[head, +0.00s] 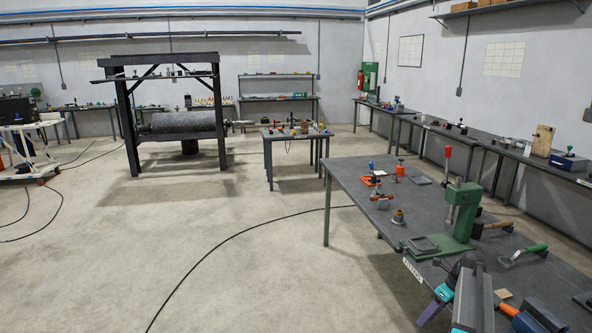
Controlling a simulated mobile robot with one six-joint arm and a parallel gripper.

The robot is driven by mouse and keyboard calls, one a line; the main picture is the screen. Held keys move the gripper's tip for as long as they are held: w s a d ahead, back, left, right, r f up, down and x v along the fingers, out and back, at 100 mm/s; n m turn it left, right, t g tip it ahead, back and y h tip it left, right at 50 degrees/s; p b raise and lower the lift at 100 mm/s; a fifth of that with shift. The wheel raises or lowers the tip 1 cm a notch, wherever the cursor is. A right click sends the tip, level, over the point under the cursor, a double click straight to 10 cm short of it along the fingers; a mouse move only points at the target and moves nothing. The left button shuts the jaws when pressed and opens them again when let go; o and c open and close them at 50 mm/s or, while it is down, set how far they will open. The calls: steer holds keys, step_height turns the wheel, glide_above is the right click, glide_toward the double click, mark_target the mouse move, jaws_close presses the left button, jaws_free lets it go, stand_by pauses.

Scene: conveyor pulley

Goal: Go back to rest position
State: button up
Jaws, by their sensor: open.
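My gripper (462,269) appears at the lower right as a dark end on a grey and teal arm part, over the near part of the right-hand workbench (345,190). It is open, and I see nothing held in it. The finger shapes are hard to make out against the dark bench top. A green hand press (462,212) with a red-topped lever stands on the bench just beyond it, apart from it as far as I can tell.
A black-framed conveyor pulley stand (130,115) and a small table (268,152) stand farther back. A cable crosses the otherwise open floor.

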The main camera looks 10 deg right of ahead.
steer(key=s+a+f+n+g+b, duration=0.1)
steer(key=s+a+f+n+g, duration=0.15)
steer(key=a+f, duration=0.7)
steer(key=s+a+f+n+g+b, duration=0.1)
steer(key=s+a+f+n, duration=0.2)
steer(key=a+f, duration=0.65)
steer(key=s+a+f+n+g+b, duration=0.2)
steer(key=a+f, duration=0.4)
steer(key=a, duration=0.7)
steer(key=s+a+f+n+h, duration=0.1)
steer(key=s+a+f+n, duration=0.2)
steer(key=s+n, duration=0.5)
steer(key=s+a+f+n+g+h+b, duration=0.1)
steer(key=s+a+f+n, duration=0.3)
steer(key=s+n, duration=0.4)
steer(key=s+a+f+n+g+h+b, duration=0.1)
steer(key=s+a+f+n, duration=0.2)
steer(key=s+f+n, duration=0.2)
steer(key=shift+s+a+n+h, duration=0.2)
steer(key=shift+s+n+h, duration=0.1)
steer(key=shift+s+n, duration=1.8)
steer(key=shift+s+f+m, duration=0.1)
steer(key=shift+s+m, duration=0.2)
steer(key=shift+m, duration=0.05)
